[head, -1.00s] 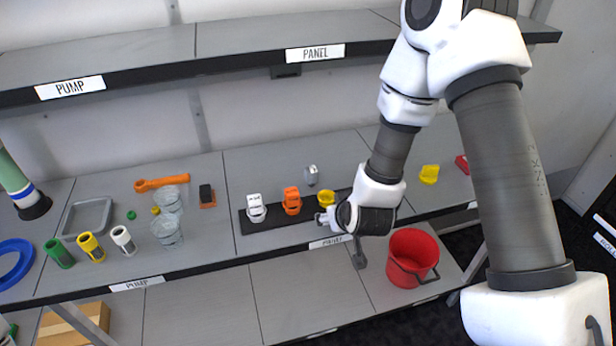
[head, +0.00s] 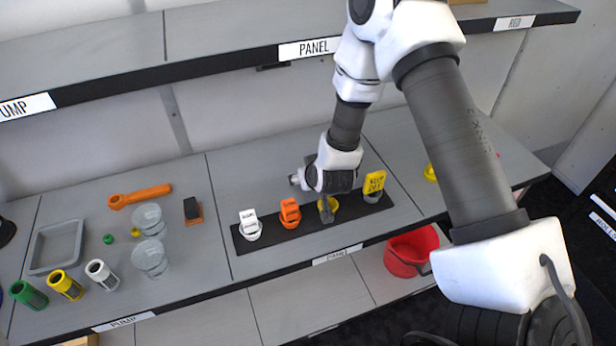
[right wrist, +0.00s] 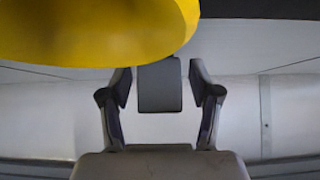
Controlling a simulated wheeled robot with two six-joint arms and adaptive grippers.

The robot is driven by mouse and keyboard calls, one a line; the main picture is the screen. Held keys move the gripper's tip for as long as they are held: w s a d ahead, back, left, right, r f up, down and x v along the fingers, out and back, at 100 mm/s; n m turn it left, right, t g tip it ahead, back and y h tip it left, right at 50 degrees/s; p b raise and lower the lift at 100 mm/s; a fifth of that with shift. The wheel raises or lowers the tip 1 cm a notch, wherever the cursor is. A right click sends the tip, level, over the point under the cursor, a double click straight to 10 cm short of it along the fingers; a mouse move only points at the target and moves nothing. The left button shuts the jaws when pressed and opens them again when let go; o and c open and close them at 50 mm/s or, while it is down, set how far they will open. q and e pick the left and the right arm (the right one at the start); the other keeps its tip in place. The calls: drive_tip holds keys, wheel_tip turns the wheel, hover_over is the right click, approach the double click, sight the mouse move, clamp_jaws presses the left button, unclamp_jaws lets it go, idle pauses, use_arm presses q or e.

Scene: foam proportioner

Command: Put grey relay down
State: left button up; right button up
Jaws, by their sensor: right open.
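The grey relay (right wrist: 160,85) shows in the right wrist view as a plain grey block between the two fingers of my right gripper (right wrist: 160,95). The fingers are open, with a gap on each side of it. In the head view my right gripper (head: 299,180) is low over the panel shelf, just behind the black strip (head: 270,238), and the relay cannot be made out clearly there. Whether the relay rests on the shelf cannot be told. A yellow part fills the top left of the wrist view, close to the camera. My left gripper is not in view.
Cups and coloured tubes stand left. A red bucket (head: 405,262) is below right. Shelf behind the strip is partly free.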

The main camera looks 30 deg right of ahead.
drive_tip(key=shift+w+f, duration=0.15)
drive_tip(key=shift+w, duration=0.05)
drive_tip(key=shift+s, duration=0.2)
drive_tip(key=shift+c, duration=1.4)
clamp_jaws()
drive_tip(key=shift+r, duration=0.2)
